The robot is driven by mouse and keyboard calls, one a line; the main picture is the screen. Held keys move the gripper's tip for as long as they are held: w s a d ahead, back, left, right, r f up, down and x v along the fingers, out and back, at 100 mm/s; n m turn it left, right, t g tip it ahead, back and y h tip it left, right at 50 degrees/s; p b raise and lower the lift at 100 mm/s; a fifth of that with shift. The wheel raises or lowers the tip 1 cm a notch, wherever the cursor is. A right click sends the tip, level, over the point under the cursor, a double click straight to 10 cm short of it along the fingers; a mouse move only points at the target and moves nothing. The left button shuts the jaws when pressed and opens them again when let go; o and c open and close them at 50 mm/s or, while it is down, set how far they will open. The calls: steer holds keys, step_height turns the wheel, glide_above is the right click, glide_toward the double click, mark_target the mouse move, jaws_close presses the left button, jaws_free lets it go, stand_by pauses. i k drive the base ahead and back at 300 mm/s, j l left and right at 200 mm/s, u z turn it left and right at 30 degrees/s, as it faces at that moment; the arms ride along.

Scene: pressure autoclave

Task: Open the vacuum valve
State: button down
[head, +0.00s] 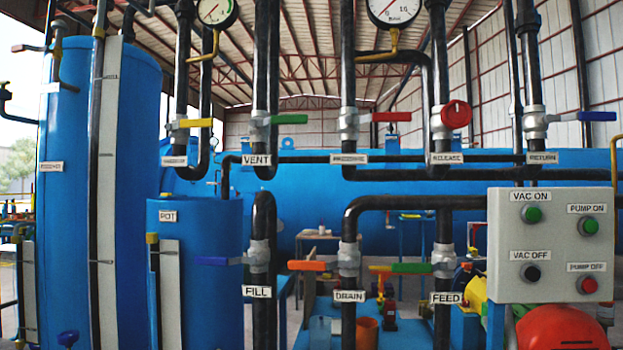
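A valve with a yellow lever (196,123) sits on a black vertical pipe at the upper left. The label (173,161) below it is too blurred to read surely, but it may be the vacuum valve. Its lever points right, across the pipe. The gauge (216,10) above it is cut by the top edge. My gripper is not in view.
To its right are the green-lever VENT valve (288,119), a red-lever valve (391,116), the red round RELEASE valve (456,114) and the blue-lever RETURN valve (596,116). FILL, DRAIN and FEED valves stand lower. A grey button box (510,278) is at right, blue tanks (135,150) at left.

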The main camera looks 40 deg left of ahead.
mark_target(208, 123)
steer(key=u, duration=2.15)
